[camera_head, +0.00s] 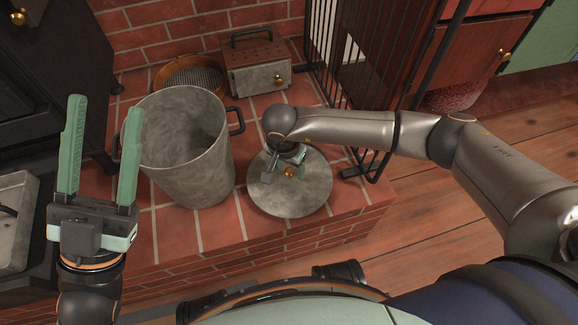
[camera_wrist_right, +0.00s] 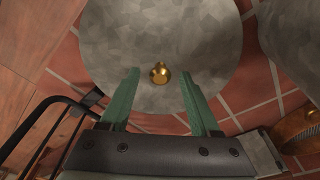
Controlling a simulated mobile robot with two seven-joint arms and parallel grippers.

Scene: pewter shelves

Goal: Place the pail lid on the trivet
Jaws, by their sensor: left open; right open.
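The pail lid (camera_head: 288,201) is a round, mottled grey disc with a brass knob (camera_head: 290,173). It lies on the brick ledge to the right of the tall grey pail (camera_head: 190,160). My right gripper (camera_head: 285,168) is open above the lid, pointing down at it. In the right wrist view, the lid (camera_wrist_right: 180,35) fills the top middle and its knob (camera_wrist_right: 160,73) shows between the open green fingertips. Contact with the knob cannot be told. My left gripper (camera_head: 105,104) is open and empty at the left, in front of the pail. I cannot identify a trivet for sure.
Behind the pail are a round mesh-bottomed sieve (camera_head: 188,78) and a grey box with a perforated brown top (camera_head: 258,66). A black barred gate (camera_head: 340,75) stands right of the ledge. A dark stove (camera_head: 50,60) and grey tray (camera_head: 14,215) are at left.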

